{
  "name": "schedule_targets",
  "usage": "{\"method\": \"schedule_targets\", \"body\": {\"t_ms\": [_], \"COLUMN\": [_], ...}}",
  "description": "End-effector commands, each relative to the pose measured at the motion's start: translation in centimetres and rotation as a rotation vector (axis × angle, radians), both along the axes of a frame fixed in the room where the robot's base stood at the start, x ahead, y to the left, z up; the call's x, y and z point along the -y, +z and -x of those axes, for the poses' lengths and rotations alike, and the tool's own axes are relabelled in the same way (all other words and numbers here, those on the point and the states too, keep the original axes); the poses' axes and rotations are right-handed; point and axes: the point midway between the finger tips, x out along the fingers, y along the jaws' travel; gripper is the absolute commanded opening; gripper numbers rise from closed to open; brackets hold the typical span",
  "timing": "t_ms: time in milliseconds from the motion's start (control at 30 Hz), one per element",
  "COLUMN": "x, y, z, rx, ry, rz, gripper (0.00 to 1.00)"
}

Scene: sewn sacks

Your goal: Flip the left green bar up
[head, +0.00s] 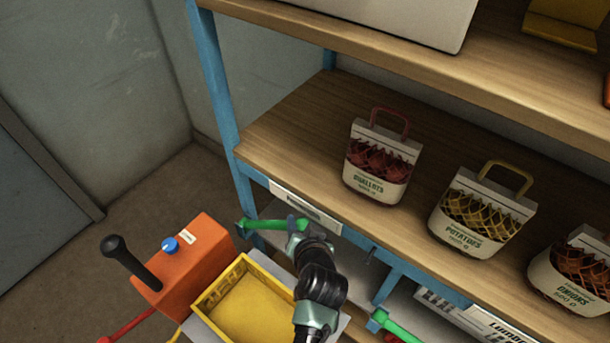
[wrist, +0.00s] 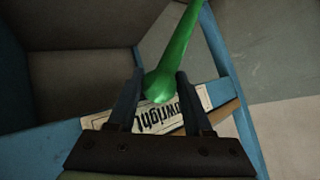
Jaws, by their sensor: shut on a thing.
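The left green bar (head: 268,225) lies roughly level along the front of the blue shelf frame, below the upper wooden shelf's label. Its left end meets the frame near the blue post. My gripper (head: 296,228) is at the bar's right end. In the wrist view the green bar (wrist: 178,50) runs up and to the right from between my gripper's two fingers (wrist: 160,92), which are shut on its rounded end. A second green bar (head: 400,327) shows at the lower right of the head view, cut off by the edge.
A wooden shelf (head: 290,127) holds small sacks of shallots (head: 379,165), potatoes (head: 480,215) and onions (head: 575,270). An orange box (head: 190,265) with a black lever and a yellow tray (head: 232,278) stand at lower left. Bare floor lies left of the shelf.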

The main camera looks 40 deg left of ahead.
Motion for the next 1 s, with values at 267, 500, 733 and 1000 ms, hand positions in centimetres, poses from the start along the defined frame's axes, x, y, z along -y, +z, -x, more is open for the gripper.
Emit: {"method": "schedule_targets", "body": {"t_ms": [267, 500, 733, 1000], "x": [0.2, 0.1, 0.1, 1.1], "y": [-0.4, -0.3, -0.1, 1.0], "z": [0.1, 0.1, 0.0, 1.2], "rx": [-0.002, -0.002, 0.0, 0.0], "ry": [0.002, 0.002, 0.002, 0.0], "rz": [0.014, 0.011, 0.007, 0.004], "gripper": [0.0, 0.8, 0.8, 0.8]}}
